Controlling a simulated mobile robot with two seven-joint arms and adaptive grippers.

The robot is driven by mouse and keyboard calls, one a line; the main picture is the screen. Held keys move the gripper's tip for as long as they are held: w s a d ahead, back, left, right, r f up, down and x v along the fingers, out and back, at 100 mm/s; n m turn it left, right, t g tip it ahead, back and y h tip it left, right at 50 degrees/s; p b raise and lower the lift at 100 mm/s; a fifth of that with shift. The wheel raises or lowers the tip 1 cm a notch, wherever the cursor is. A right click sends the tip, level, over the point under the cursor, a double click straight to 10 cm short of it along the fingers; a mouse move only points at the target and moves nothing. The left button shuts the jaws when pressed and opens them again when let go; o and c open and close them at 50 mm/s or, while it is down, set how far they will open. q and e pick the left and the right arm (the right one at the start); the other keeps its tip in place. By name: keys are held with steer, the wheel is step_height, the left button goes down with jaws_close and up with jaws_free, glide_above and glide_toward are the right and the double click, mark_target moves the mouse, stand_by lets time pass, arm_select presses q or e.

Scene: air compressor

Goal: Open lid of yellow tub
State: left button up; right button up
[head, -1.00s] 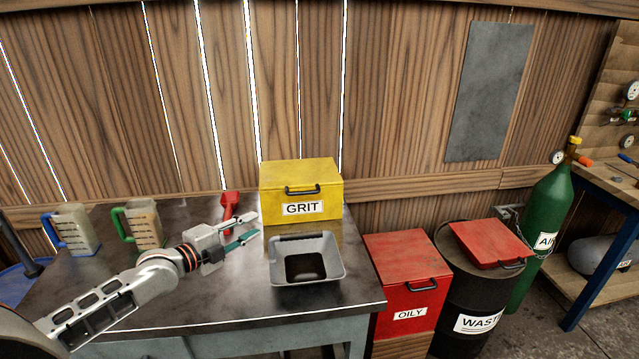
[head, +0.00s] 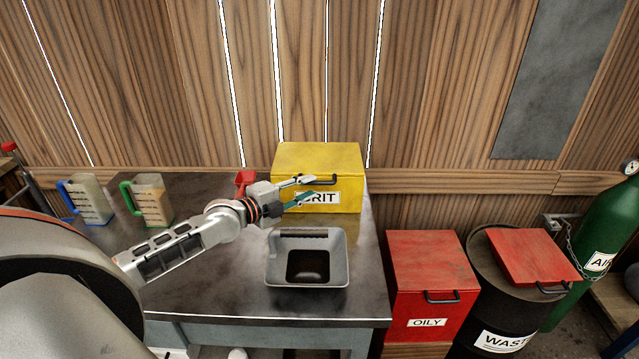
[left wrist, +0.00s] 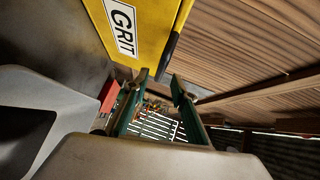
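The yellow tub (head: 346,196), labelled GRIT, stands at the back right of the metal table with its lid (head: 318,158) shut. A dark handle (head: 322,181) runs along the lid's front edge. My left gripper (head: 314,188) is open and empty, in front of the tub near the handle. It partly hides the label and the handle's left part. In the left wrist view the tub (left wrist: 150,30) is at the top, and the dark handle (left wrist: 170,55) is just beyond my two open fingertips (left wrist: 160,82). I cannot tell whether they touch it. My right gripper is not in view.
A grey tray (head: 338,275) with a dark opening stands in front of the tub. Two jugs, blue-handled (head: 92,200) and green-handled (head: 150,200), and a red object (head: 244,180) are on the table left. A red OILY bin (head: 430,290) and black WASTE drum (head: 490,305) stand right.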

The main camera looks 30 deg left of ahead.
mark_target(316, 184)
arm_select(q)
steer(key=shift+x, duration=2.45)
steer(key=shift+f, duration=0.1)
jaws_close()
